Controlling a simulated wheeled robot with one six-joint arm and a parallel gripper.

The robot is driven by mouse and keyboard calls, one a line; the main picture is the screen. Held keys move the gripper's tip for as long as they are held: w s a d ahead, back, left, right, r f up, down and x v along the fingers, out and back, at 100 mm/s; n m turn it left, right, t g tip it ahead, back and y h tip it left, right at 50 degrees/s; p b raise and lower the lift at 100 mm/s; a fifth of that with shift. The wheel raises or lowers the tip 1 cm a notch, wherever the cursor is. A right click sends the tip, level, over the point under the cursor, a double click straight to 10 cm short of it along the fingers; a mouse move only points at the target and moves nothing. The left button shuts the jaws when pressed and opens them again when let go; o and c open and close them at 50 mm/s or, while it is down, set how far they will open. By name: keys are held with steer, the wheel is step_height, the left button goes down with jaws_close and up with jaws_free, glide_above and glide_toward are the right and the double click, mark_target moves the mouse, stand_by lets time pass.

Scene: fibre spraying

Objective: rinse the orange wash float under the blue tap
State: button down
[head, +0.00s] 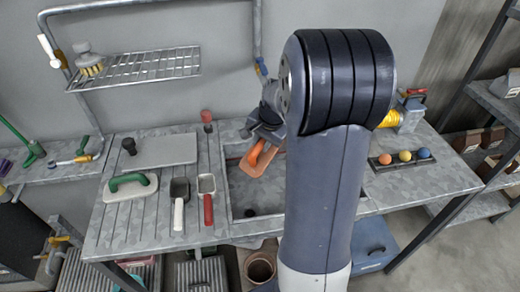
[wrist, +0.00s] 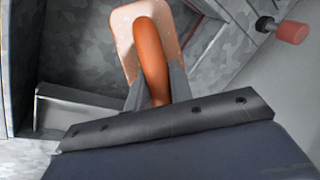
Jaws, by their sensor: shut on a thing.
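The orange wash float (head: 247,166) has a pale orange pad and a darker orange handle. My gripper (head: 263,143) is shut on its handle and holds it over the sink (head: 238,196), tilted. In the wrist view the handle (wrist: 151,50) sits between my fingers (wrist: 157,92), with the pad (wrist: 124,18) behind it. A small blue part (head: 262,68) shows on the wall pipe above the sink, partly beside my arm. I cannot tell whether it is the blue tap. My arm hides much of the sink's right side, and no running water is visible.
A red knob (head: 206,116) stands behind the sink's left end. On the left counter lie a green-handled float (head: 130,185) and two scoops (head: 179,200). A wire shelf (head: 140,68) hangs above. Coloured balls (head: 405,157) sit in a holder on the right.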

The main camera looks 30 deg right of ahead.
mark_target(252, 162)
steer(key=shift+s+d, duration=0.15)
steer(key=shift+s, duration=0.05)
steer(key=shift+s+a, duration=1.3)
steer(key=shift+a, duration=0.25)
steer(key=shift+s+a, duration=1.25)
steer(key=shift+a, duration=0.3)
steer(key=shift+r, duration=0.1)
steer(key=s+a+r+p, duration=0.3)
steer(key=a+r, duration=0.1)
steer(key=shift+s+f, duration=0.1)
